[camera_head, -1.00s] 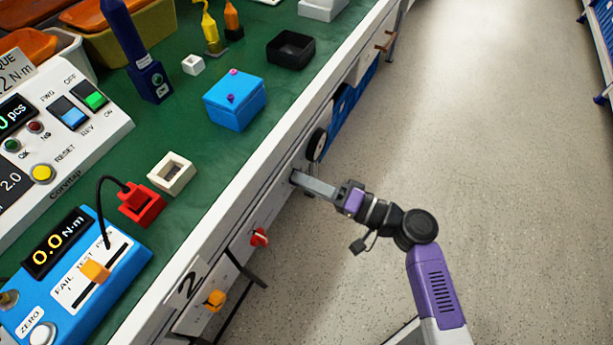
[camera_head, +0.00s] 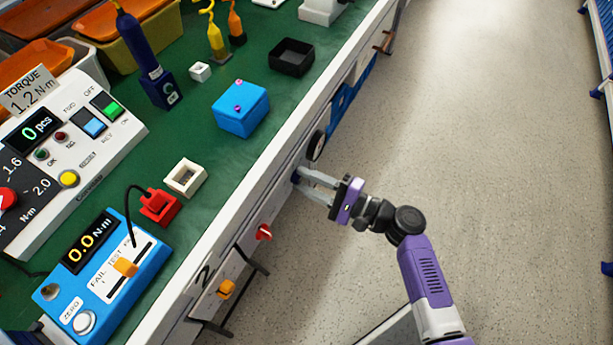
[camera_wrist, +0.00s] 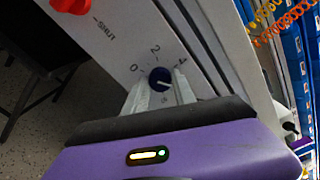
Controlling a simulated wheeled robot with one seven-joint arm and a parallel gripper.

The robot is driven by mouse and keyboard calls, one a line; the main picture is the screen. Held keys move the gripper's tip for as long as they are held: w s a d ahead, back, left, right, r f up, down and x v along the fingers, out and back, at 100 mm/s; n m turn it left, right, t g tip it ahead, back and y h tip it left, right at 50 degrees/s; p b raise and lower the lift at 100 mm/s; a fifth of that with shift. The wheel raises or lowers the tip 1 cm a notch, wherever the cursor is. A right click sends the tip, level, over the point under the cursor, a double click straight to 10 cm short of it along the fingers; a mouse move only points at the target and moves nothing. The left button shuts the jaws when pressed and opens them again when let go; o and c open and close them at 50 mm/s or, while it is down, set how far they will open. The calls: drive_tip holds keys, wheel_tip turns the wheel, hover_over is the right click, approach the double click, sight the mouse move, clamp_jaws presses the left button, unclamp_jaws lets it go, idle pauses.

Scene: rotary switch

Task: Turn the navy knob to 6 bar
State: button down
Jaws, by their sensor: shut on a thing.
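The navy knob (camera_wrist: 160,78) sits on the pale front panel (camera_wrist: 205,83) between my fingers in the wrist view. A small dark bit of the knob (camera_head: 296,178) shows at my fingertips in the head view. My gripper (camera_head: 301,181) is shut on the knob, with one finger on each side; it also fills the lower wrist view (camera_wrist: 160,91). Marks 0, 2 and 4 show around the knob, and a small, unclear mark lies below it. A pale pointer line on the knob seems to point right, slightly down, past the 4; its exact reading is unclear.
A round black-rimmed gauge (camera_head: 316,146) is just beyond the knob on the bench front. A red knob (camera_head: 264,232) and an orange knob (camera_head: 226,288) sit nearer on the same front. The floor (camera_head: 480,170) to the right is clear.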

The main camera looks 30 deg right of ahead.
drive_tip(key=shift+f+m, duration=0.1)
drive_tip(key=shift+m, duration=0.3)
drive_tip(key=c, duration=1)
unclamp_jaws()
drive_tip(key=shift+c, duration=0.2)
drive_tip(key=shift+s, duration=0.1)
drive_tip(key=v, duration=0.7)
drive_tip(key=shift+s+d+p, duration=0.25)
drive_tip(key=shift+p, duration=0.1)
